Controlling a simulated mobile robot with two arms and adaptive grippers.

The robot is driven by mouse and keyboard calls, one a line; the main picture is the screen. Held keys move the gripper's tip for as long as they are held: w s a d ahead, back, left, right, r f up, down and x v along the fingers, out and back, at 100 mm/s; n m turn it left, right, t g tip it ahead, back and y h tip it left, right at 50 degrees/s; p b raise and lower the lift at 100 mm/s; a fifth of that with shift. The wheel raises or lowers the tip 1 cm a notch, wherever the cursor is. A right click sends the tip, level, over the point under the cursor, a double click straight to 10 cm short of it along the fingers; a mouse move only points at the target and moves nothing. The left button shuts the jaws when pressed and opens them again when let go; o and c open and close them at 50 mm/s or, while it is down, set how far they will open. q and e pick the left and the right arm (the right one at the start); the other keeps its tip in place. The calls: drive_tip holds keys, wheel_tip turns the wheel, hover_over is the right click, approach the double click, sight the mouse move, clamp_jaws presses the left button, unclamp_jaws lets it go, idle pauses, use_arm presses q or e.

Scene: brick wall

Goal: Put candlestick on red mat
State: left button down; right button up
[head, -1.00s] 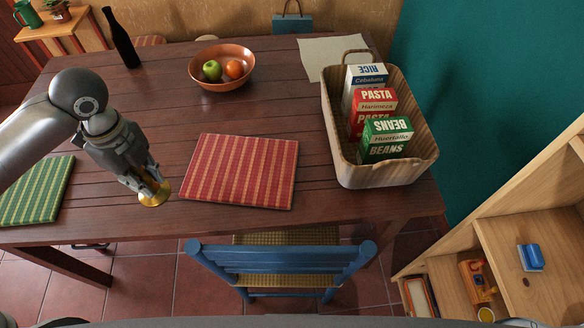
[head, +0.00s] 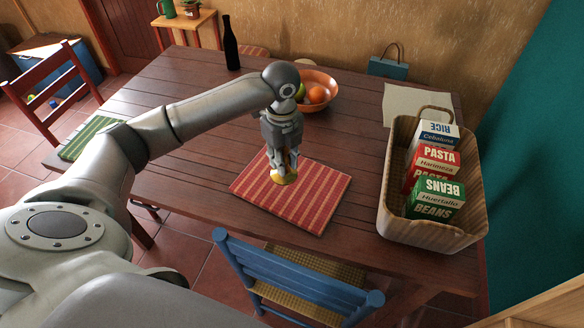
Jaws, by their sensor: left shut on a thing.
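The red striped mat (head: 310,201) lies on the wooden table in the middle of the head view. My left gripper (head: 284,168) points down over the upper left part of the mat. It is shut on the brass candlestick (head: 284,179), of which mainly the round golden base shows below the fingers. The rest of the candlestick is hidden by the gripper. I cannot tell whether the base touches the mat or hangs just above it. My right gripper is not in view.
A bowl (head: 322,84) with fruit stands behind the gripper. A basket (head: 432,233) of food boxes stands on the right. A dark bottle (head: 230,45) stands at the back left, a green mat (head: 93,138) lies left. A blue chair (head: 290,275) is at the front edge.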

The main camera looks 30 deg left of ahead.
use_arm(q)
drive_tip(key=w+f, duration=0.1)
drive_tip(key=f, duration=0.1)
drive_tip(key=w+f, duration=0.3)
drive_tip(key=f, duration=0.1)
drive_tip(key=shift+w+a, duration=0.3)
drive_tip(key=shift+w, duration=0.05)
drive_tip(key=shift+f, duration=1.4)
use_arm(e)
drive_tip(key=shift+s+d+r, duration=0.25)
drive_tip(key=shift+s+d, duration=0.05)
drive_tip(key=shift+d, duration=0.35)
use_arm(q)
drive_tip(key=c, duration=1.3)
unclamp_jaws()
drive_tip(key=shift+f, duration=0.15)
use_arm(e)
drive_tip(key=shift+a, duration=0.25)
use_arm(q)
wheel_tip(320, 180, up, 12)
drive_tip(key=shift+r, duration=0.2)
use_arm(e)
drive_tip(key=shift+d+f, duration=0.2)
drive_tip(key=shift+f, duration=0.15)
